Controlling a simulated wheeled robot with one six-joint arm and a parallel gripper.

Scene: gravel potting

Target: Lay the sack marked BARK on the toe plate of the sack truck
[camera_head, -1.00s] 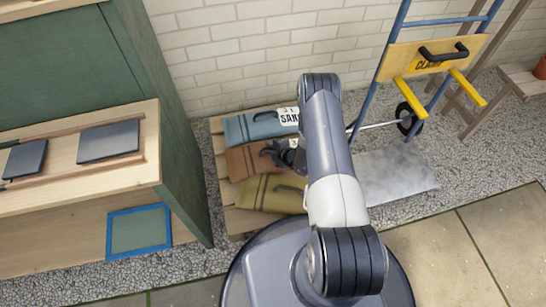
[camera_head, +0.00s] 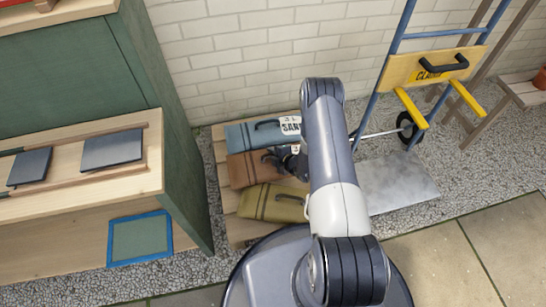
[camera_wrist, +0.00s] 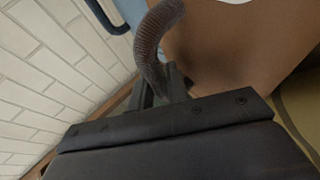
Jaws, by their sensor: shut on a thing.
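A brown sack (camera_head: 243,168) lies on a wooden pallet between a blue sack marked SAND (camera_head: 250,136) and an olive sack (camera_head: 272,203). Its label is mostly hidden by my arm, so I cannot read BARK. My gripper (camera_head: 287,160) is at the brown sack, shut on its ribbed handle. In the wrist view, the handle (camera_wrist: 152,40) rises from between the fingers (camera_wrist: 160,90), beside the brown sack (camera_wrist: 235,50).
A green cabinet with a wooden bench (camera_head: 80,190) stands at the left of the pallet (camera_head: 230,228). A blue-framed panel (camera_head: 140,238) leans on the bench front. A wooden stand (camera_head: 522,92) is at the far right. Gravel separates the pallet and toe plate; paving lies in front.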

